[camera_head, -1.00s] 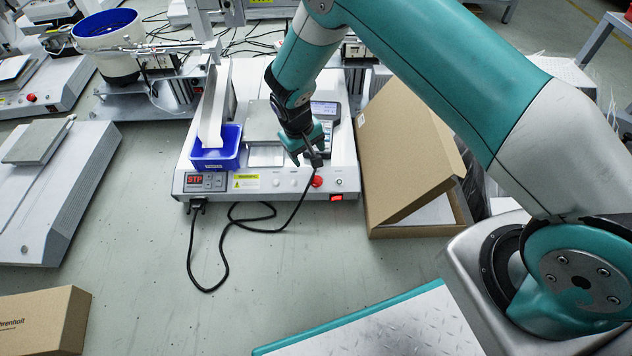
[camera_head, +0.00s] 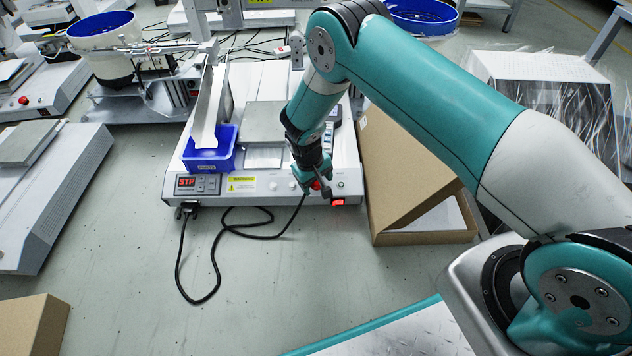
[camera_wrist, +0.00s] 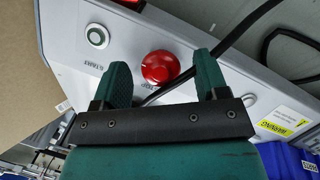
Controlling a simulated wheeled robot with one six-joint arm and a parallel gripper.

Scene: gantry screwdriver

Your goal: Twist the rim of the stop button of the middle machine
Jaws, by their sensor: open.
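The middle machine (camera_head: 255,205) is a light grey box with a sloped front panel. Its red stop button (camera_wrist: 160,67) shows whole in the wrist view, just beyond and between my fingertips. In the head view the stop button (camera_head: 316,185) is partly hidden by my fingers. My gripper (camera_head: 316,190) is open at the front panel, and its two green fingers also show in the wrist view (camera_wrist: 163,75). The fingers point at the button from either side. I cannot tell whether either finger touches the rim.
A round start button (camera_wrist: 97,36) and a black cable (camera_wrist: 225,45) lie close to the fingers. A lit red switch (camera_head: 338,202) is on the panel. A blue bin (camera_head: 210,155) stands on the machine. An open cardboard box (camera_head: 410,165) stands to its right.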

